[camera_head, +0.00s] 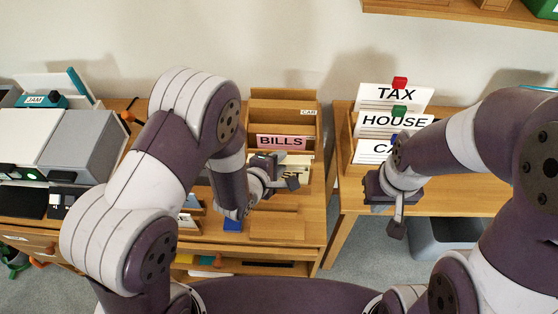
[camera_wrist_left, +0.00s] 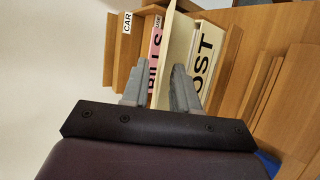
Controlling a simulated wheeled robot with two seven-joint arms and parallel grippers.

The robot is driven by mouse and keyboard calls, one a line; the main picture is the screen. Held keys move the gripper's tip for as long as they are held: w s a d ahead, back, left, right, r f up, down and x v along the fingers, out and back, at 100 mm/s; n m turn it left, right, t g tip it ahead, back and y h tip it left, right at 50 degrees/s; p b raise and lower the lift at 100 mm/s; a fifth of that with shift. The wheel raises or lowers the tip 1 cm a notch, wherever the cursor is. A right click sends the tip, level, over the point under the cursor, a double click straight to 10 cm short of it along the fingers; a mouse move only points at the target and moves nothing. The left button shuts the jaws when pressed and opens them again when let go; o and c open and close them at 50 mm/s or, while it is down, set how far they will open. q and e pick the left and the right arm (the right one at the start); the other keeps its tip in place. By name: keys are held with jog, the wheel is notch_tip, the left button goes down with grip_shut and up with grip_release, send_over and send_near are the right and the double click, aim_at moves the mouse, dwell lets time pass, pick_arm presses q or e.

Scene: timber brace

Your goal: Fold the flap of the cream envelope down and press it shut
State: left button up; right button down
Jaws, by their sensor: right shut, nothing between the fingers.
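A cream envelope (camera_wrist_left: 178,50) stands in a slot of the wooden sorter, between the pink BILLS card and the white POST card in the left wrist view. A small cream part (camera_head: 297,166) shows below the BILLS card in the head view. I cannot make out its flap. My left gripper (camera_head: 283,174) is over the sorter; in its wrist view the two fingers (camera_wrist_left: 160,88) are apart, with the envelope's cream face showing between them. Whether they touch it I cannot tell. My right gripper (camera_head: 397,226) is shut and empty, in front of the right-hand table.
The wooden sorter (camera_head: 285,95) holds the pink BILLS card (camera_head: 281,141) and the POST card (camera_wrist_left: 201,55). White TAX (camera_head: 395,95), HOUSE and partly hidden cards stand on the right table (camera_head: 465,203). A grey bin (camera_head: 445,238) is below. Grey boxes stand at left.

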pick_arm(q)
jog(key=shift+w+d+f, duration=0.15)
jog(key=shift+w+d, duration=0.05)
jog(key=shift+w, duration=0.05)
grip_shut()
jog(key=shift+s+f+m+t+h+b, duration=0.15)
jog(key=shift+f+m+t+h+b, duration=0.6)
jog(key=shift+b, duration=2.05)
jog(key=shift+s+f+m+t+y+b, duration=0.1)
jog(key=shift+f+t+y+b, duration=0.1)
jog(key=shift+t+b, duration=1.9)
jog(key=shift+s+f+m+t+h+b, duration=0.15)
jog(key=shift+f+m+t+h+b, duration=0.3)
jog(key=shift+b, duration=3)
